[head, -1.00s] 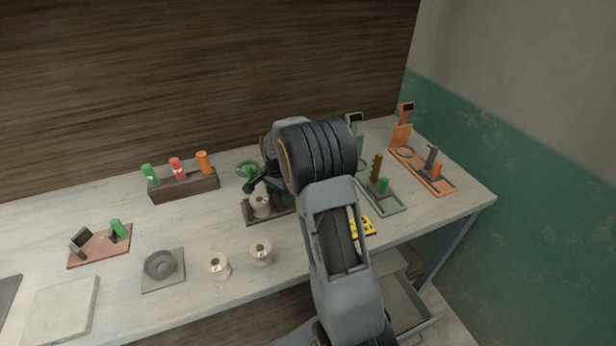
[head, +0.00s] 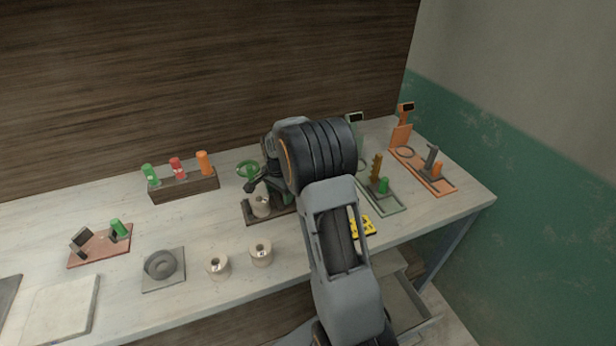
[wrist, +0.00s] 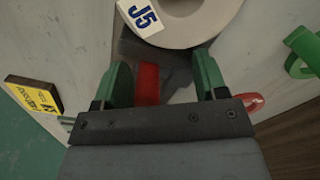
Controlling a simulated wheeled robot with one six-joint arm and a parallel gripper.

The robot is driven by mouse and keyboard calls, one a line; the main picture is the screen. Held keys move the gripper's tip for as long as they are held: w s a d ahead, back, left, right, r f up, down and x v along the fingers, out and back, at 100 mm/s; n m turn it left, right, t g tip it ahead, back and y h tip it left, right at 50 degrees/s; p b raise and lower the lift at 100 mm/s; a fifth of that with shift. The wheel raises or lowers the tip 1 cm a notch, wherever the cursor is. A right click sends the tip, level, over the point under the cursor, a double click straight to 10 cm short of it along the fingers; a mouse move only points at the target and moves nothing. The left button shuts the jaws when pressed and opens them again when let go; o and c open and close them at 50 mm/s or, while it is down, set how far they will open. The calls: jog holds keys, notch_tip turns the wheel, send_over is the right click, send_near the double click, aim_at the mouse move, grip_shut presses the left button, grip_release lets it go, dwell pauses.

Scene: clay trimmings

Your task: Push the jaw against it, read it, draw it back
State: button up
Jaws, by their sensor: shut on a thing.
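My gripper (wrist: 163,85) reaches down over a dark base (head: 284,214) in the middle of the bench. Its two green fingers stand either side of a red piece (wrist: 147,83), which lies against the left finger and is largely hidden. The gripper is shut on this piece. A pale spool (wrist: 185,22) labelled J5 is just beyond the fingertips. In the head view a pale spool (head: 262,206) sits on the dark base beside my gripper. My arm covers most of this station, and no readout of it is visible.
A yellow sign (head: 362,227) stands right of my arm. Two loose spools (head: 218,267) (head: 260,253) stand in front.

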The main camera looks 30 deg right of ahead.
jog(key=shift+s+d+f, duration=0.25)
jog(key=shift+s+d, duration=0.2)
dwell(0.6)
jog(key=o, duration=0.7)
jog(key=shift+s+r, duration=0.1)
jog(key=shift+s, duration=0.05)
jog(key=o, duration=0.3)
jog(key=shift+o, duration=0.2)
jog(key=shift+r, duration=0.1)
jog(key=shift+r, duration=0.15)
notch_tip(320, 180, up, 7)
jog(key=p, duration=0.5)
jog(key=shift+w, duration=0.2)
